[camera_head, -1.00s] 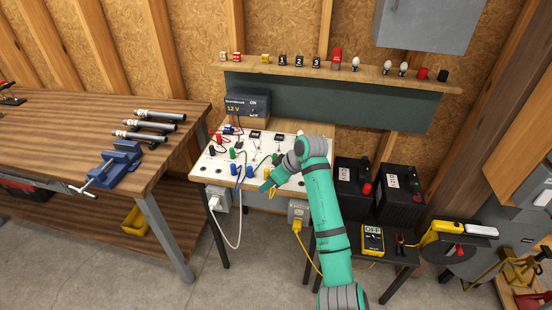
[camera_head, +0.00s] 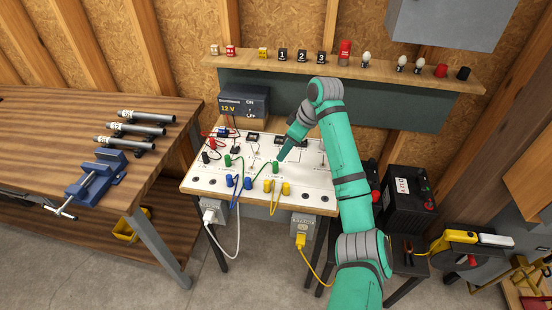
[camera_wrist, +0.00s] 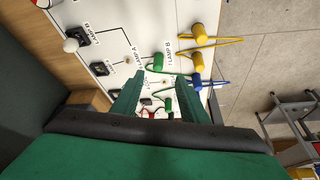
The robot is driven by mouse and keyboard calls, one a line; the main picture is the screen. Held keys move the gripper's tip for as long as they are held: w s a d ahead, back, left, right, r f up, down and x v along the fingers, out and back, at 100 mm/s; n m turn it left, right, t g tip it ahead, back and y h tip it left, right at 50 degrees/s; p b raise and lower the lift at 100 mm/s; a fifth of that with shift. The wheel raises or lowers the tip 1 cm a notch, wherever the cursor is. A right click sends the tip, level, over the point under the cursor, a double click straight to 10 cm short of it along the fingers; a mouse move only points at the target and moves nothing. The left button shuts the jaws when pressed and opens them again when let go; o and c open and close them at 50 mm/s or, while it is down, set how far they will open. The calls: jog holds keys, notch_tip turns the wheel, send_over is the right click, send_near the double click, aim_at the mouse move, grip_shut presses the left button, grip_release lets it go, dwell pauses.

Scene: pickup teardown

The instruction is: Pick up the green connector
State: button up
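Two green connectors joined by a green wire sit on the white panel (camera_head: 212,184). The right one (camera_head: 276,167) is just below my gripper (camera_head: 281,157) in the head view; the other (camera_head: 228,160) is farther left. The other (camera_wrist: 168,104) shows farther down between the fingers. My gripper's fingers are apart, with nothing held between them. Whether a finger touches a connector cannot be told.
Yellow connectors (camera_head: 286,188) and blue connectors (camera_head: 248,183) with wires stand close by on the panel. A power supply box (camera_head: 243,102) is behind it, and a shelf (camera_head: 380,75) runs above. A workbench (camera_head: 60,125) stands left.

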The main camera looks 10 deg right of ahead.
aim_at(277, 163)
jog(key=x, duration=0.5)
jog(key=shift+d+f, duration=0.2)
jog(key=shift+f, duration=0.2)
jog(key=x, duration=0.5)
jog(key=shift+w+a+r, duration=0.1)
jog(key=shift+w+a, duration=0.15)
jog(key=shift+a, duration=0.05)
grip_shut()
